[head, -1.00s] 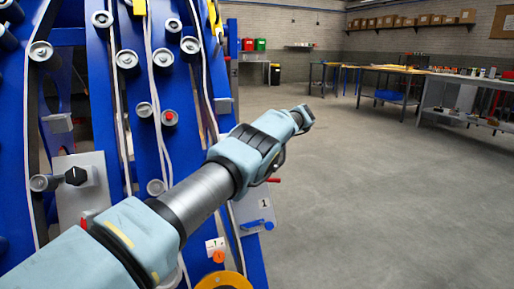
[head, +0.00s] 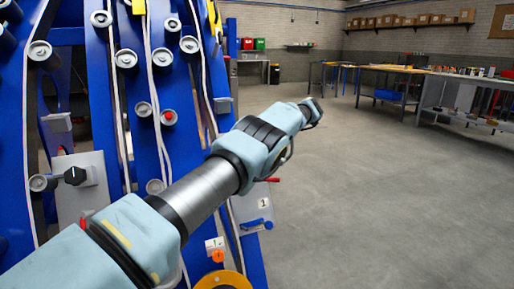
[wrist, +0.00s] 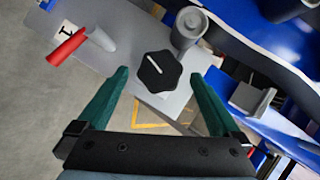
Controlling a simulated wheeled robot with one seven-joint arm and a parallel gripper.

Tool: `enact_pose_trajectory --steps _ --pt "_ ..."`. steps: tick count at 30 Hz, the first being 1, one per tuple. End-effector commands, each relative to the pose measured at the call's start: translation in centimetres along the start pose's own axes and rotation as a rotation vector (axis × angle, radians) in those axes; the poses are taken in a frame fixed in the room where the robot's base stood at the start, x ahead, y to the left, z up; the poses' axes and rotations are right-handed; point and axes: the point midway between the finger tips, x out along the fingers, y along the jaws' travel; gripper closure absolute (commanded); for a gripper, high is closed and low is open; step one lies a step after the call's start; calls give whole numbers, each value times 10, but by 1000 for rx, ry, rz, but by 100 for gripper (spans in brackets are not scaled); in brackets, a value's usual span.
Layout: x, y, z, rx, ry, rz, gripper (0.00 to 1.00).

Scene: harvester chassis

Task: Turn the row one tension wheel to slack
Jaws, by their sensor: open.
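In the wrist view a black lobed tension wheel (wrist: 160,72) with a white pointer line sits on a grey plate (wrist: 185,97). The line slants towards the upper left. The plate carries a "1" label (wrist: 65,30). My gripper (wrist: 167,80) is open, its two green fingers at the left and right of the wheel with visible gaps. Whether they reach the wheel's depth I cannot tell. In the head view the row one plate (head: 254,212) shows at the blue frame's lower right. My arm hides its wheel and my gripper there.
A red-tipped lever (wrist: 67,47) and a grey roller (wrist: 189,27) stand near the wheel. Another black wheel (head: 75,175) is on a plate further left. The blue frame (head: 85,100) carries several rollers and pale strands. Open floor (head: 390,210) lies to the right.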

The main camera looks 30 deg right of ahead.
Motion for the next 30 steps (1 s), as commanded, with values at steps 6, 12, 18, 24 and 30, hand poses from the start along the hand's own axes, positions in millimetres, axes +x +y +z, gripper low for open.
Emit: enact_pose_trajectory --steps 6,12,18,24,30 --pt "-45 0 0 1 2 1 0" --pt "-68 0 0 1 -1 1 0" --pt "-72 1 0 1 -2 1 0" --pt "-72 1 0 1 -2 1 0" --pt "-72 0 0 1 -2 1 0"
